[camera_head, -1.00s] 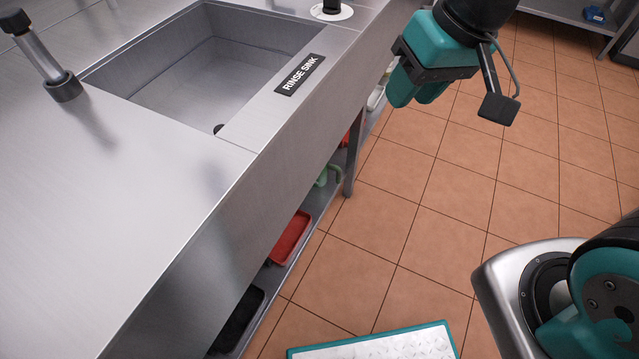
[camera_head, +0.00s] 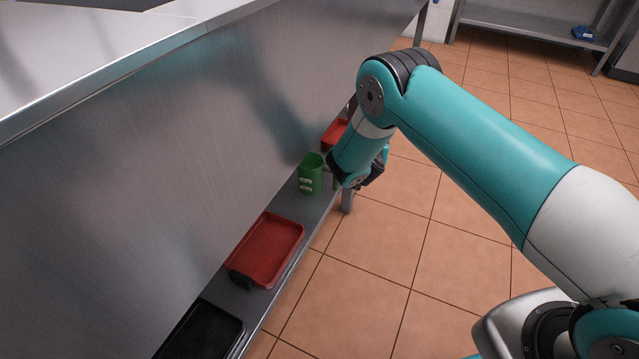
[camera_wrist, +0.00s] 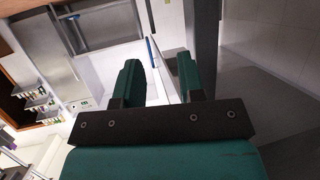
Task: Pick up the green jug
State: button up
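The green jug (camera_head: 311,175) stands upright on the low shelf under the steel counter in the head view, with white labels on its side. Its right edge meets my arm's outline in the picture, and its handle does not show clearly. The end of my arm is just right of the jug, but the head view does not clearly show my fingertips. In the wrist view my gripper (camera_wrist: 158,75) has its two green fingers apart, with no object visible between them. The jug is not recognisable in the wrist view, so contact cannot be told.
A red tray (camera_head: 266,250) lies on the shelf (camera_head: 315,212) in front of the jug, and a black tray (camera_head: 203,332) lies nearer. Another red container (camera_head: 335,133) is behind the jug. The tiled floor (camera_head: 450,240) to the right is clear.

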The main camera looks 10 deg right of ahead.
notch_tip(320, 180, down, 10)
jog(key=s+a+n+t+y+b, duration=0.1)
jog(key=s+a+n+t+y, duration=0.1)
jog(key=a+t, duration=0.1)
jog(key=n+t+y+b, duration=0.25)
jog(key=y+b, duration=0.25)
jog(key=b, duration=0.7)
send_near(337, 185)
jog(key=shift+n+g, duration=0.25)
jog(key=shift+n, duration=0.2)
jog(key=w+b, duration=0.3)
jog(key=w, duration=0.1)
jog(key=w+b, duration=0.3)
jog(key=w, duration=0.1)
jog(key=w+b, duration=0.3)
jog(key=w, duration=0.1)
jog(key=shift+w+a+r+b, duration=0.15)
jog(key=shift+w+a+b, duration=0.25)
jog(key=shift+r, duration=0.1)
jog(key=shift+c, duration=0.3)
grip_shut()
